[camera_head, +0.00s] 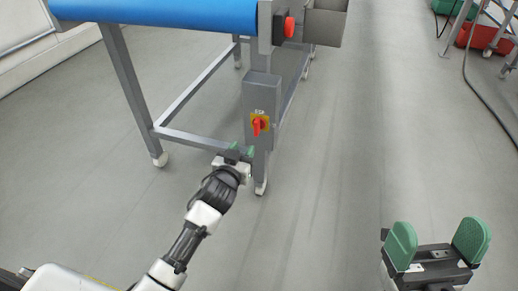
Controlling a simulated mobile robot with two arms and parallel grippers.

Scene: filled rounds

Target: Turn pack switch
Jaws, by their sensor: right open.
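The pack switch is a red rotary handle (257,126) on a yellow plate. It sits on a grey box (262,92) fixed to the leg of the conveyor frame. My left gripper (242,150) is just below and slightly left of the switch in the picture, with its green fingertips pointing toward the leg. I see no contact with the red handle. Its jaw gap is too small and oblique to judge. My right gripper (437,243) is at the lower right, open and empty, with its green fingers wide apart, far from the switch.
A blue conveyor belt (160,12) is on top of the grey wheeled frame (187,138). A red button (289,27) is at its end, beside a grey metal bin (325,22). A red crate (480,38) and a cable (476,88) are at the upper right. The floor between is clear.

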